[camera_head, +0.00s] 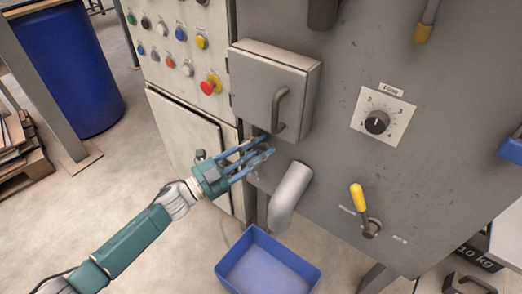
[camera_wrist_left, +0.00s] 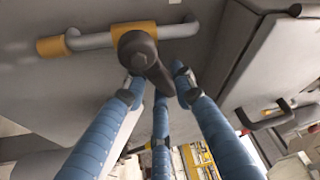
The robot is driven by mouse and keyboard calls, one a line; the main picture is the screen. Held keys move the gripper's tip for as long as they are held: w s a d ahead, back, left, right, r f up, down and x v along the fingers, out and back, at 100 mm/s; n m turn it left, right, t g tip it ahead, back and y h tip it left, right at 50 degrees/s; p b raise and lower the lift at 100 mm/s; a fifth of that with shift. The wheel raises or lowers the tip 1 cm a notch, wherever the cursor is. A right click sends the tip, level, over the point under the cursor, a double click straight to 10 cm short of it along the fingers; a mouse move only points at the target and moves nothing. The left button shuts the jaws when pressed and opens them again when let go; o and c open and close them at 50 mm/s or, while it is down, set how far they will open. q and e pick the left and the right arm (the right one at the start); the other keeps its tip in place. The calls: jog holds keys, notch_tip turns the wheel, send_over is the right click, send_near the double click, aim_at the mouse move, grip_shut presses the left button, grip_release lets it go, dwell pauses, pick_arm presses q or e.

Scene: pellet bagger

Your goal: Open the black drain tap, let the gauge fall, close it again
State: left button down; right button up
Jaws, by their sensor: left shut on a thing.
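The black drain tap (camera_wrist_left: 146,55) shows in the left wrist view as a dark grey lever with a rounded head, on a light grey pipe (camera_wrist_left: 92,41) with yellow fittings. My left gripper (camera_wrist_left: 158,85) has its blue fingers closed around the lever's lower end. In the head view my left gripper (camera_head: 262,148) reaches the machine front just below a grey box with a handle, and its fingers hide most of the tap there. My right gripper is in neither view. I cannot make out a gauge.
The grey box (camera_head: 267,92) juts out right above my left gripper. A grey spout (camera_head: 289,196) is close on the right, over a blue bin (camera_head: 262,236). A yellow lever (camera_head: 359,198) and a flow dial (camera_head: 376,122) are further right. Buttons line a panel at upper left.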

pick_arm(q)
jog(key=shift+a+r+n+t, duration=0.15)
jog(key=shift+n+t, duration=0.25)
jog(key=shift+n, duration=0.4)
jog(key=c, duration=1.4)
grip_release()
jog(key=shift+r, duration=0.1)
jog(key=v, duration=1.2)
